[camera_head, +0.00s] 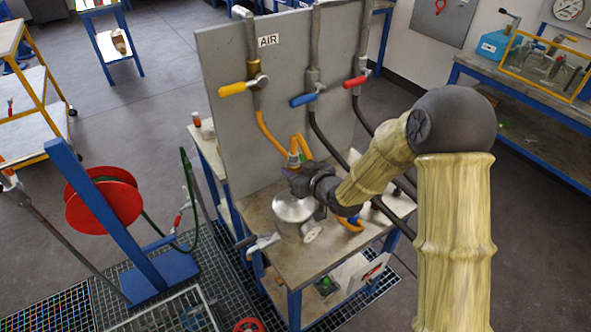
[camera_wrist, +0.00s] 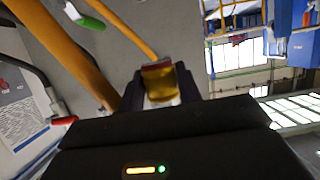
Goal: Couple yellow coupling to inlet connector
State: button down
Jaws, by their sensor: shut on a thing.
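My gripper (camera_head: 298,178) is at the end of the arm over the workbench, just above and behind a metal vessel (camera_head: 291,212). In the wrist view its two dark fingers (camera_wrist: 160,90) are shut on the yellow coupling (camera_wrist: 158,80), with an orange-yellow hose (camera_wrist: 140,40) running from it. In the head view the coupling (camera_head: 294,158) shows only as a small yellowish piece at the gripper, partly hidden. The inlet connector cannot be made out clearly; the gripper and arm cover part of the vessel's top. I cannot tell whether the coupling touches it.
A grey panel (camera_head: 225,60) behind the bench (camera_head: 335,262) carries pipes with a yellow valve handle (camera_head: 232,89), a blue one (camera_head: 303,100) and a red one (camera_head: 356,81). Dark hoses hang at the right. A red hose reel (camera_head: 100,207) stands at the left.

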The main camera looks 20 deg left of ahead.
notch_tip(320, 180, down, 4)
jog(key=b, duration=0.3)
jog(key=shift+f+b, duration=0.2)
jog(key=shift+b, duration=0.15)
jog(key=shift+w+f+b, duration=0.1)
jog(key=shift+f+b, duration=0.25)
jog(key=shift+f, duration=0.05)
jog(key=shift+s+a, duration=0.1)
jog(key=shift+s, duration=0.1)
jog(key=shift+w, duration=0.15)
jog(key=shift+b, duration=0.45)
jog(key=shift+f+b, duration=1.85)
jog(key=shift+f, duration=0.05)
jog(key=shift+r, duration=0.1)
